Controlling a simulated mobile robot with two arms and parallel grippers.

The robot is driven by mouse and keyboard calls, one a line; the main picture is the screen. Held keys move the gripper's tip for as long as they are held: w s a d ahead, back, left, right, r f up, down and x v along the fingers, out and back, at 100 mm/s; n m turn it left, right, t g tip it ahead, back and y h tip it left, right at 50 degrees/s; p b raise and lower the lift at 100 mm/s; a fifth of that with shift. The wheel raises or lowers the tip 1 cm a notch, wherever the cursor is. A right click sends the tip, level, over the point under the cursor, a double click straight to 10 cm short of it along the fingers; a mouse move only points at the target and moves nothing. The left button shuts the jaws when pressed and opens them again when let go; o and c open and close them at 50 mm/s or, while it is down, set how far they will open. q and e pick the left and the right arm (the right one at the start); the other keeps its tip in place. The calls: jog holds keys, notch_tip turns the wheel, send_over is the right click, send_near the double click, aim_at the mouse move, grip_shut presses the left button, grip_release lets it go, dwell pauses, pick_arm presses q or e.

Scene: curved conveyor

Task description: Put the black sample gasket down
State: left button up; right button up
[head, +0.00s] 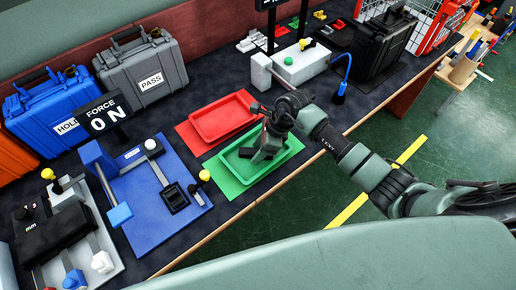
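My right gripper (266,148) reaches in from the right and points down into the green tray (289,151), low over its floor. The gripper is dark and small here, so I cannot tell whether its fingers are open or shut, or whether a black gasket is between them. No gasket shows clearly apart from the gripper. A black square piece (175,198) sits on the blue force fixture (139,222), but I cannot tell whether it is a gasket. My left gripper is not in view.
A red tray (222,119) lies just beyond the green one. A grey PASS case (143,75) and a blue HOLD case (52,117) stand at the back left. A white block fixture (300,64) stands behind my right gripper. The table's front edge runs close to the green tray.

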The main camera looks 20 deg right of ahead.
jog(key=shift+r, duration=0.2)
jog(key=shift+d+r, duration=0.15)
jog(key=shift+r, duration=0.1)
jog(key=b+v, duration=0.1)
jog(key=v, duration=1)
jog(key=shift+s+r, duration=0.1)
jog(key=shift+r, duration=0.05)
